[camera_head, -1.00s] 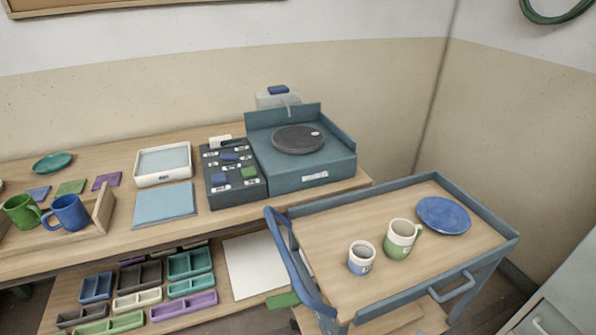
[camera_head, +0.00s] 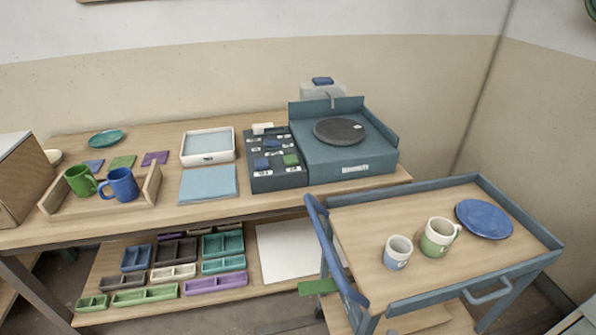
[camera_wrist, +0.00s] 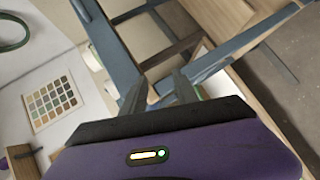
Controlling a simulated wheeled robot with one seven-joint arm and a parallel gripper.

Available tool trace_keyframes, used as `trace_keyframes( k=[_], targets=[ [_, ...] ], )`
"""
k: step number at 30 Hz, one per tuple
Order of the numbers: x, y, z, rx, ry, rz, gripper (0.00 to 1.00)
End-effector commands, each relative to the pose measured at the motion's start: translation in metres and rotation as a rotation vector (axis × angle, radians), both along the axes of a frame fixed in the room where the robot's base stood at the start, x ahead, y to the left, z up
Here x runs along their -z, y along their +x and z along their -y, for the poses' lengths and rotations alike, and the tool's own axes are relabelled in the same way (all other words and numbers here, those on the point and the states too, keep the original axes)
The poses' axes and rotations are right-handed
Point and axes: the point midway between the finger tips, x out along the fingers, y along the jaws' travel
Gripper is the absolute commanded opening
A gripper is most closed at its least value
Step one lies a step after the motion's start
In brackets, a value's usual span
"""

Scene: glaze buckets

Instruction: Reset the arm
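My gripper (camera_wrist: 160,90) shows only in the wrist view, with its purple body and black band at the bottom. Its two dark fingers stand apart, and I see nothing held between them. The blue-grey frame of a cart and some wooden surfaces lie beyond the fingers. The head view shows no part of my gripper.
The cart (camera_head: 376,225) at right carries a cup (camera_head: 397,254), a green-and-cream mug (camera_head: 438,238) and a blue plate (camera_head: 484,218). The wooden bench (camera_head: 277,203) holds a wheel unit (camera_head: 340,159), a tray with mugs (camera_head: 152,187) and a white tray (camera_head: 208,159). Several small bins sit below.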

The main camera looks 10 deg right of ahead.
Motion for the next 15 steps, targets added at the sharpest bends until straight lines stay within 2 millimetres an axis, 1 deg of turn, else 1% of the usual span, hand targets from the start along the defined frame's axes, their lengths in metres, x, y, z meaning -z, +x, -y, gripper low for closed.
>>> trace_keyframes(
  k=[2, 4, 5, 6, 7, 8, 9, 11, 13, 14, 15],
  targets=[
    [0.006, -0.009, -0.019, -0.073, 0.133, 0.024, 0.36],
    [0.006, -0.022, -0.039, -0.142, 0.281, 0.063, 0.36],
    [0.004, -0.029, -0.048, -0.17, 0.352, 0.084, 0.36],
    [-0.003, -0.04, -0.06, -0.203, 0.448, 0.117, 0.36],
    [-0.009, -0.048, -0.067, -0.224, 0.516, 0.144, 0.36],
    [-0.017, -0.057, -0.073, -0.241, 0.58, 0.172, 0.36],
    [-0.028, -0.068, -0.079, -0.257, 0.663, 0.211, 0.36],
    [-0.049, -0.085, -0.085, -0.273, 0.777, 0.272, 0.36],
    [-0.076, -0.104, -0.087, -0.279, 0.894, 0.346, 0.36],
    [-0.087, -0.113, -0.086, -0.277, 0.939, 0.375, 0.36],
    [-0.102, -0.124, -0.084, -0.272, 0.993, 0.415, 0.36]
  ],
)
